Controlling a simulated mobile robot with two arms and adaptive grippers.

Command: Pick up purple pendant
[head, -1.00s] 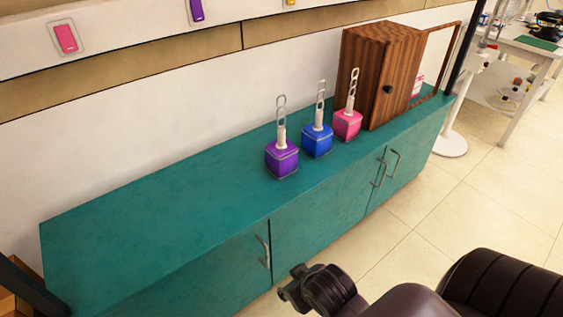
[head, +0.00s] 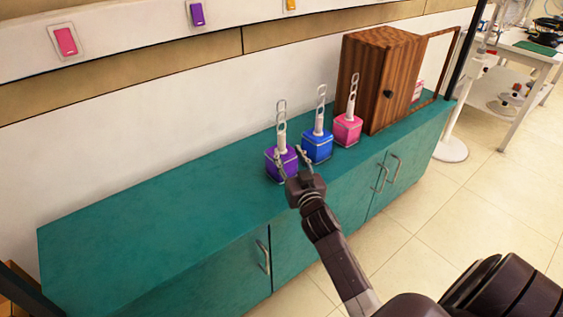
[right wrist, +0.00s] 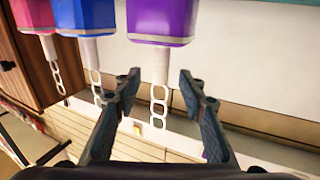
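The purple pendant (head: 272,165), a cube with a white stem and a chain of pale links, stands upright on the teal cabinet (head: 150,230). My right gripper (head: 290,158) is open, directly in front of it, partly covering the cube. In the right wrist view, which looks upside down, the purple pendant (right wrist: 162,22) hangs from the top edge. There its stem shows between the open fingertips (right wrist: 160,78), with a gap on each side. I cannot tell how far beyond the fingertips it stands. My left gripper is not in view.
A blue pendant (head: 317,146) stands close right of the purple one, and a pink pendant (head: 347,130) beyond it. A wooden box (head: 375,80) with an open door stands behind them. The cabinet top to the left is clear.

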